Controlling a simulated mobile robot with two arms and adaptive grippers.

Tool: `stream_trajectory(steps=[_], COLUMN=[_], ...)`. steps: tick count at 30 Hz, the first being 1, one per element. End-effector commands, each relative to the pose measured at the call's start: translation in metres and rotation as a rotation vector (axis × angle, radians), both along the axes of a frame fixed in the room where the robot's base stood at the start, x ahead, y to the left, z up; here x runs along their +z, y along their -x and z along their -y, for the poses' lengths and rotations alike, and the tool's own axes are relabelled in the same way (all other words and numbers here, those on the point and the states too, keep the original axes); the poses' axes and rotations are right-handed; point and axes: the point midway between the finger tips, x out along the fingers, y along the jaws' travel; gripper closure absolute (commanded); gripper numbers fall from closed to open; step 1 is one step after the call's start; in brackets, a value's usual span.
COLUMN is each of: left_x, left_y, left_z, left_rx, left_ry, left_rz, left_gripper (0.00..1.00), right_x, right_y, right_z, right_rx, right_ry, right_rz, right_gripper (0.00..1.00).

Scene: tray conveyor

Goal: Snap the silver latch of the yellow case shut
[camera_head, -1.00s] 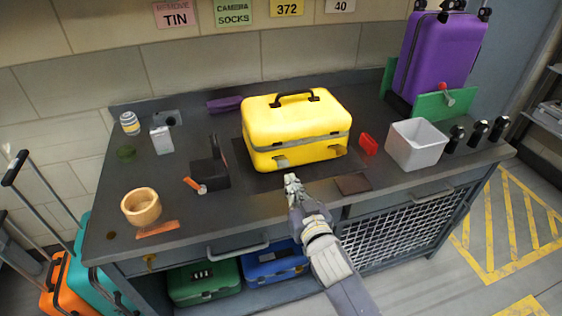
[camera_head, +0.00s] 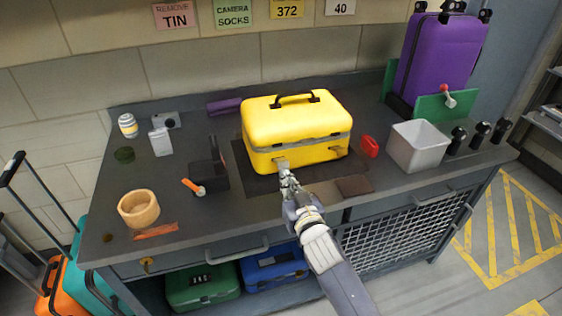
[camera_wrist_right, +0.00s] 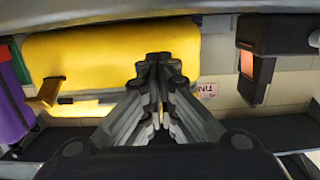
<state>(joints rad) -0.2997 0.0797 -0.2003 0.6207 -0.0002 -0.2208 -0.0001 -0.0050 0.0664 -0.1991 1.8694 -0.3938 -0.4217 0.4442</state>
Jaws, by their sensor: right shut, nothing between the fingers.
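The yellow case (camera_head: 297,122) stands closed-lidded on the bench, with its black handle on top. Two latches show on its front: a left latch (camera_head: 281,162) and a right latch (camera_head: 336,149). My right gripper (camera_head: 285,172) is shut and empty, its tips right at the left latch; I cannot tell whether they touch. In the right wrist view the shut fingers (camera_wrist_right: 160,62) overlap the yellow case (camera_wrist_right: 105,55) and hide part of its front. One latch (camera_wrist_right: 45,95) sticks out clear of the fingers there. My left gripper is not in view.
A black holder (camera_head: 208,172) stands left of the case. A red object (camera_head: 369,146) and a grey bin (camera_head: 418,146) stand to its right. A brown pad (camera_head: 355,186) lies at the front edge.

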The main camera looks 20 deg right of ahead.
Motion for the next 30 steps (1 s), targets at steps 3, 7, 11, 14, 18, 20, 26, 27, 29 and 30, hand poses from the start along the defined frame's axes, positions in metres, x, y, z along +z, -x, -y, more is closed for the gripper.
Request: stream_trajectory(steps=[3, 7, 11, 14, 18, 20, 26, 27, 29, 30], left_x=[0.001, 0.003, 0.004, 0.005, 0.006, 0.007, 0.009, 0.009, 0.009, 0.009], left_y=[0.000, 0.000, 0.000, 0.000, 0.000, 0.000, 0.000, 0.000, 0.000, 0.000], left_z=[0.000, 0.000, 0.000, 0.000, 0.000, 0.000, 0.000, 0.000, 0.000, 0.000], left_rx=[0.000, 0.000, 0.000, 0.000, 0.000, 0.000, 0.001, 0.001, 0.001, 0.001], left_ry=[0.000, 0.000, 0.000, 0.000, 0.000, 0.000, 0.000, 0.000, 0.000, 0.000], left_rz=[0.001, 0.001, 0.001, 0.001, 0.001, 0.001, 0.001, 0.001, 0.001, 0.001], left_gripper=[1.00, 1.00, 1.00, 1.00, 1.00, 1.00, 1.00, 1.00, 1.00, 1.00], right_x=[0.000, 0.000, 0.000, 0.000, 0.001, 0.000, 0.000, 0.000, 0.001, 0.001], right_y=[0.003, 0.007, 0.011, 0.014, 0.018, 0.020, 0.025, 0.026, 0.026, 0.026], right_z=[0.000, 0.000, 0.000, 0.000, 0.000, 0.000, 0.001, 0.001, 0.001, 0.001], right_rx=[0.000, 0.000, 0.000, 0.000, 0.000, 0.000, 0.000, 0.000, 0.000, 0.000], right_ry=[0.000, 0.000, 0.000, 0.000, 0.000, 0.001, 0.001, 0.001, 0.001, 0.001], right_rz=[-0.001, -0.001, -0.001, 0.000, 0.001, 0.000, 0.000, 0.000, 0.000, 0.000], right_gripper=[1.00, 1.00, 1.00, 1.00, 1.00, 1.00, 1.00, 1.00, 1.00, 1.00])
